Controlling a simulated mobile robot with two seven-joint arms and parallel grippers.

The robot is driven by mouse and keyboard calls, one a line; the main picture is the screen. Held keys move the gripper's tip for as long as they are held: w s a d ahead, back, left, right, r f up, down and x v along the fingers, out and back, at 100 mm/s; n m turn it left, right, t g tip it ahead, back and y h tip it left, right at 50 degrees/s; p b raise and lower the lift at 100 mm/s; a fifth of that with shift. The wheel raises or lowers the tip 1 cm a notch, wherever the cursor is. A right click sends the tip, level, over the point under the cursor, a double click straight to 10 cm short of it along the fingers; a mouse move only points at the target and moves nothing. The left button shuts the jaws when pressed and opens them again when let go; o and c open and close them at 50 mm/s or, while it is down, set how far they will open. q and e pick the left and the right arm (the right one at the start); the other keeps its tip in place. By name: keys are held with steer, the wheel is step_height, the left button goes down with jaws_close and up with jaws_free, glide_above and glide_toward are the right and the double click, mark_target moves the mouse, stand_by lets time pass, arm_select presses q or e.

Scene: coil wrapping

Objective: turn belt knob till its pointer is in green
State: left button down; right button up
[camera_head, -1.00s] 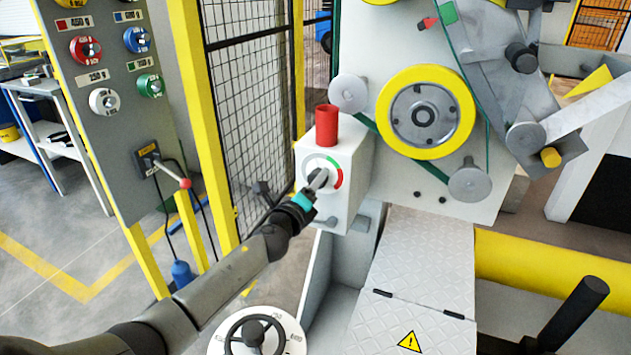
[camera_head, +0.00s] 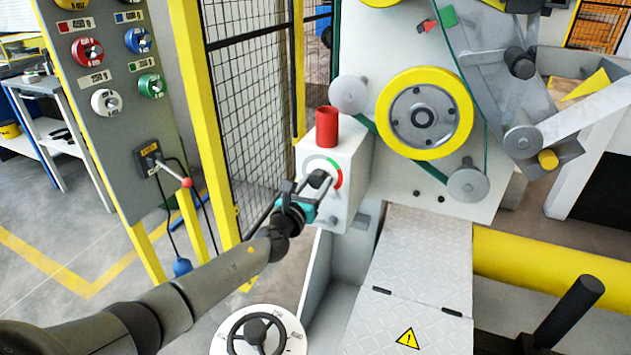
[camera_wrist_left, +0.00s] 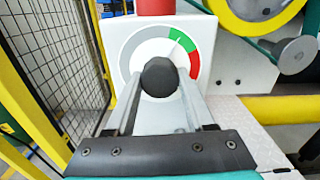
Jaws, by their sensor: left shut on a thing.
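The belt knob (camera_wrist_left: 160,76) is a round black knob at the centre of a dial (camera_wrist_left: 128,55) with grey, green and red bands. The dial is on the front of a white box (camera_head: 340,158) with a red cylinder on top. My left gripper (camera_head: 316,182) is at the knob, and its two fingers (camera_wrist_left: 160,92) lie on either side of it, shut on it. In the wrist view a thin mark at the green band (camera_wrist_left: 181,40) may be the pointer; I cannot tell for sure. My right gripper is not in view.
A yellow-rimmed wheel (camera_head: 424,113) with a green belt is right of the box. A mesh fence (camera_head: 250,90) stands to the left. A handwheel (camera_head: 257,333) is below my left arm. A grey panel (camera_head: 125,135) with coloured knobs is at the far left.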

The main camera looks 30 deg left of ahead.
arm_select(q)
steer(key=shift+m, duration=0.7)
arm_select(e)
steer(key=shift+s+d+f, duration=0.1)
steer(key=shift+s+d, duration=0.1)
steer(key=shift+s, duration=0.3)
arm_select(q)
steer(key=shift+c, duration=1.3)
jaws_free()
steer(key=shift+s+p, duration=0.25)
steer(key=shift+p, duration=0.05)
steer(key=s+p, duration=0.1)
steer(key=s, duration=0.1)
steer(key=shift+s+d, duration=0.1)
steer(key=shift+s, duration=0.3)
steer(key=p, duration=0.2)
glide_toward(316, 183)
steer(key=shift+s, duration=2.7)
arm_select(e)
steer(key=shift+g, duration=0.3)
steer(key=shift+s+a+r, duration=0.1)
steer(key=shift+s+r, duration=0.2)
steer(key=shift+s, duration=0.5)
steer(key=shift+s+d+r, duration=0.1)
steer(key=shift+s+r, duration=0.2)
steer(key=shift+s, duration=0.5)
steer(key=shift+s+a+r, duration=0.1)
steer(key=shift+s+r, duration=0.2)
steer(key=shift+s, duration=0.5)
